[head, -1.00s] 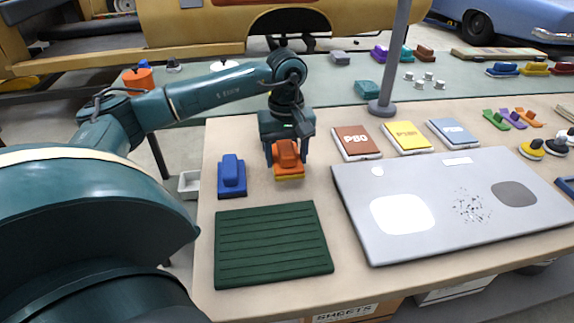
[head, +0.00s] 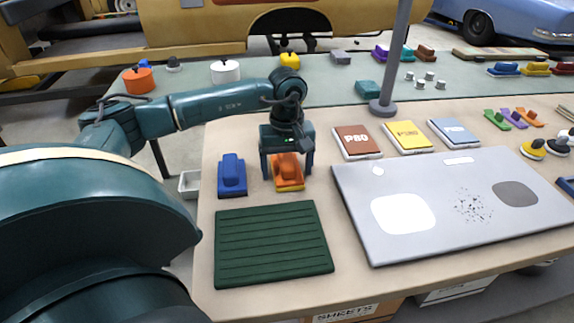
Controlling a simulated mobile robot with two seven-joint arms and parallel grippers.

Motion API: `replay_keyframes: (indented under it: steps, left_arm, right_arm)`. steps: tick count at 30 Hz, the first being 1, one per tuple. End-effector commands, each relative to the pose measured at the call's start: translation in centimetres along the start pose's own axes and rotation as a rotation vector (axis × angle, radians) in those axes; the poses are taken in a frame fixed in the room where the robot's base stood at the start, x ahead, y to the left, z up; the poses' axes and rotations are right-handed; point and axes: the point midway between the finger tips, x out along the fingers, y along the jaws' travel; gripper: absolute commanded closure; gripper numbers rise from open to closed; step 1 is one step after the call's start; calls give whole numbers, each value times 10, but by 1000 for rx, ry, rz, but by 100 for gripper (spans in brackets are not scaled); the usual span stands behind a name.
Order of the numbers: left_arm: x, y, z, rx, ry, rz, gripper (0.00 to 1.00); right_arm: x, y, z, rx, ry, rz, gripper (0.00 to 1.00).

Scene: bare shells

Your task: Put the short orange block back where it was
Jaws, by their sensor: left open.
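The short orange block (head: 287,172), with a yellowish lower edge, rests on the wooden table just right of the blue block (head: 232,176). My left gripper (head: 287,173) is above it with its fingers apart, one on each side of the block. The gripper body hides part of the block's far end. I cannot tell whether the fingers touch its sides. My right gripper is not in view.
A dark green ridged mat (head: 272,245) lies in front of the blocks. A grey panel (head: 400,240) covers the right side of the table.

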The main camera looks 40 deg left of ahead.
Motion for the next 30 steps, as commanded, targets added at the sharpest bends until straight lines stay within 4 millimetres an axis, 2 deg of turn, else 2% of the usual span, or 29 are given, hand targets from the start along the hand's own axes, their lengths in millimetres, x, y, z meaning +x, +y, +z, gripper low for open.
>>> replay_keyframes:
  steps: [4,8,21,25,30]
  left_arm:
    - [-2,0,0,0,0,0,21]
    - [-13,0,0,0,1,2,21]
    - [-102,1,0,1,2,3,21]
    - [-117,1,0,1,0,2,21]
    - [-124,0,0,0,0,0,21]
  right_arm:
    - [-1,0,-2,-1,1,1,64]
    - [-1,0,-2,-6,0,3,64]
    - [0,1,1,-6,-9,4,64]
    - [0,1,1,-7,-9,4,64]
    - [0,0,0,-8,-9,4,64]
